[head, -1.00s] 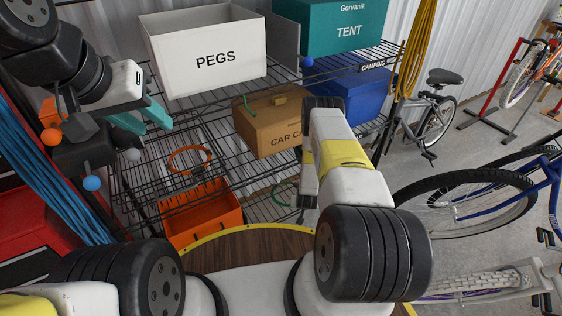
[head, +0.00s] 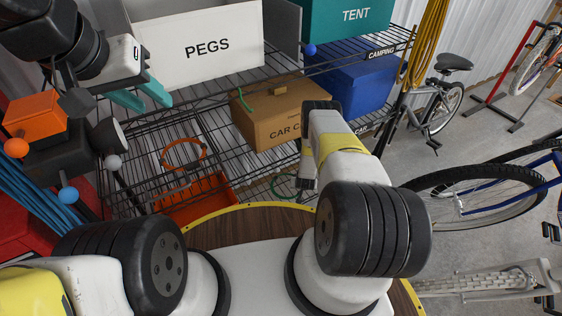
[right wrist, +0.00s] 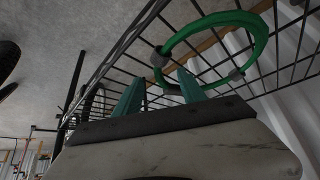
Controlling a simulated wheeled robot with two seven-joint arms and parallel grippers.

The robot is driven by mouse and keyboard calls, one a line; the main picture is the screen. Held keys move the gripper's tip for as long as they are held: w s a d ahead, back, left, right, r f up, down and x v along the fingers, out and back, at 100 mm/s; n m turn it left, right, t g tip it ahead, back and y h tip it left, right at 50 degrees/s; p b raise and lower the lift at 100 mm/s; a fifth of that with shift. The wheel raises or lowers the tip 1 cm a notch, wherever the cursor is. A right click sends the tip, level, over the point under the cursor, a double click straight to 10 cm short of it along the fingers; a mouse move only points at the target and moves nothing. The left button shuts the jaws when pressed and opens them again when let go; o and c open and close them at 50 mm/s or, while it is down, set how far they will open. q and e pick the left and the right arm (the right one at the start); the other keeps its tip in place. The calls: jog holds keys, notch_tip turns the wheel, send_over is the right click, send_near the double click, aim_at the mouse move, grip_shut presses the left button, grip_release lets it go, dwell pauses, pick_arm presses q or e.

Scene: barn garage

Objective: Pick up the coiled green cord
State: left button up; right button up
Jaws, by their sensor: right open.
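The coiled green cord is a green ring with grey bands. In the right wrist view the green cord (right wrist: 262,40) lies against the wire shelf, just beyond my fingertips. In the head view the green cord (head: 274,187) shows low on the rack, partly hidden by my right arm. My right gripper (right wrist: 160,92) is open, its two teal fingers apart and nothing visible between them; one fingertip overlaps the ring's near side in the picture, and I cannot tell if they touch. My left gripper (head: 150,98) is open and empty in front of the rack, below the PEGS box.
The wire rack holds a white PEGS box (head: 205,50), a brown box (head: 270,115), a teal TENT box (head: 350,18) and a blue box (head: 355,85). An orange ring (head: 185,142) and orange crate (head: 215,195) sit lower. Bicycles stand at right.

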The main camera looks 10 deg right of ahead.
jog(key=shift+w+f, duration=0.15)
jog(key=shift+f, duration=0.1)
jog(key=shift+c, duration=0.2)
grip_shut()
jog(key=shift+r, duration=0.1)
jog(key=shift+r, duration=0.55)
notch_tip(320, 180, up, 2)
jog(key=shift+r, duration=0.1)
jog(key=s+d+r, duration=0.1)
jog(key=s+d, duration=0.2)
jog(key=s, duration=1.2)
jog(key=shift+s+d+r, duration=0.15)
jog(key=shift+s+r, duration=0.15)
jog(key=shift+s, duration=0.05)
